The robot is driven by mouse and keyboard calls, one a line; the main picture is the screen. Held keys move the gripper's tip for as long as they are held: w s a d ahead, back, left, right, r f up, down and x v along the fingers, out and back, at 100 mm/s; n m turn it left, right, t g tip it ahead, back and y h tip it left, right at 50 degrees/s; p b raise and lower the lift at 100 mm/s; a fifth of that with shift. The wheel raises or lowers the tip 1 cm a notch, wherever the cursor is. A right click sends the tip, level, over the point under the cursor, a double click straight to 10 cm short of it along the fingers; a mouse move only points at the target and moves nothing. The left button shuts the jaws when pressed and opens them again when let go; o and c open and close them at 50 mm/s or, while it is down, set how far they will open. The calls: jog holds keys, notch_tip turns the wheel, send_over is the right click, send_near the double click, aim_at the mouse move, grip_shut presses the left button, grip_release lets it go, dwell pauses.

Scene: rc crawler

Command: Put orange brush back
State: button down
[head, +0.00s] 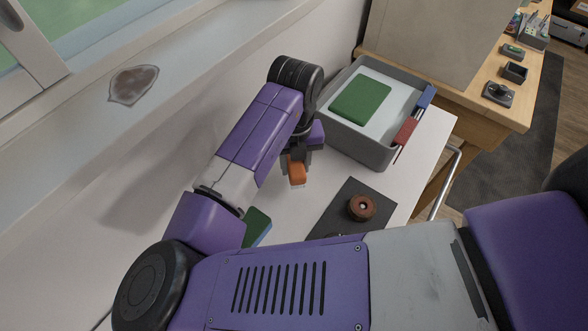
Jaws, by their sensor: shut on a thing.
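The orange brush (297,173) is in my gripper (299,163), which is shut on it. The brush hangs below the jaws, with pale bristles at its lower end, just above or at the white table; I cannot tell whether it touches. A grey tray (342,143) stands behind and to the right of the gripper. It holds a white surface with a green block on it (361,101). A blue piece (427,97) and a red piece (405,131) sit at its right rim.
A dark plate with a round brown knob (362,207) lies in front of the tray. A green and blue item (256,227) is partly hidden by my arm. White table surface (330,178) is clear between the gripper and tray. A wooden desk (470,88) stands at the back right.

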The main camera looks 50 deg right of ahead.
aim_at(294, 173)
notch_tip(294, 173, down, 4)
jog(key=shift+r+p, duration=0.2)
jog(key=shift+p, duration=0.2)
jog(key=shift+w+f+p, duration=0.1)
jog(key=shift+f+p, duration=0.1)
jog(key=shift+p, duration=0.1)
jog(key=shift+f, duration=0.2)
jog(key=shift+f, duration=0.1)
jog(key=shift+f, duration=0.15)
jog(key=c, duration=0.9)
grip_release()
jog(key=shift+r+b, duration=0.65)
jog(key=shift+r, duration=3.35)
